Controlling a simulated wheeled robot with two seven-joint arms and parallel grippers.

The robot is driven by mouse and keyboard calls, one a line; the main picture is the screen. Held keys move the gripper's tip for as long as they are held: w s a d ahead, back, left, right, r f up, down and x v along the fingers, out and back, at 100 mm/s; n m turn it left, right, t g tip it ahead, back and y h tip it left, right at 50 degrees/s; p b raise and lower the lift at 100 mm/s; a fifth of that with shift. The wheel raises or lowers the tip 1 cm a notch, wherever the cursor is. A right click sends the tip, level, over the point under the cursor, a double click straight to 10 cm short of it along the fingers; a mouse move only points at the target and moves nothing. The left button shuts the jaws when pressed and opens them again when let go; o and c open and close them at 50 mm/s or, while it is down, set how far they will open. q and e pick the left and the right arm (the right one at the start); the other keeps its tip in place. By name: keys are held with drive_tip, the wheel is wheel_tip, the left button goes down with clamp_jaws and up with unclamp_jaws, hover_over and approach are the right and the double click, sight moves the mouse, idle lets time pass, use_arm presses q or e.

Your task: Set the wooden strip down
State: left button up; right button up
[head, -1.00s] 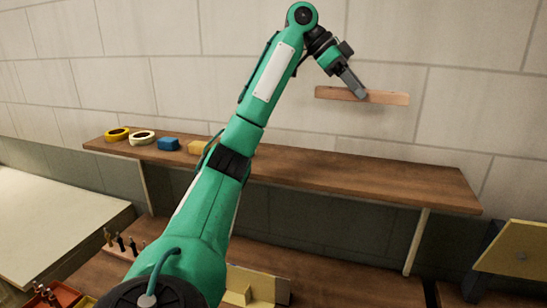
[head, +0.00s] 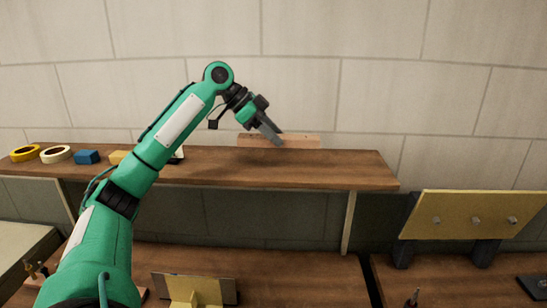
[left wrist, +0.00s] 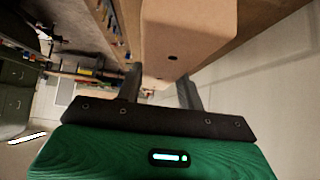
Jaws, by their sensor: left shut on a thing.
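The wooden strip (head: 303,141) is a light brown bar, held lengthwise along the wall at the back edge of the upper wooden shelf (head: 330,172). My left gripper (head: 278,141) is shut on the strip near its middle. The strip's lower edge looks level with the shelf's back edge; I cannot tell whether it touches the shelf. In the left wrist view the strip (left wrist: 185,35) fills the space between the fingers, close to the camera. My right gripper is in no view.
A yellow tape roll (head: 25,153), a white tape roll (head: 56,154), a blue block (head: 87,157) and a yellow block (head: 118,157) stand at the shelf's left. The shelf's right part is clear. A yellow panel (head: 470,215) stands at the lower right.

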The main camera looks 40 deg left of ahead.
use_arm(q)
drive_tip(key=shift+f, duration=2.7)
drive_tip(key=shift+f+p, duration=0.3)
drive_tip(key=shift+f, duration=0.35)
drive_tip(key=shift+f, duration=0.1)
drive_tip(key=shift+f, duration=0.15)
drive_tip(key=o, duration=1)
drive_tip(key=shift+o, duration=0.2)
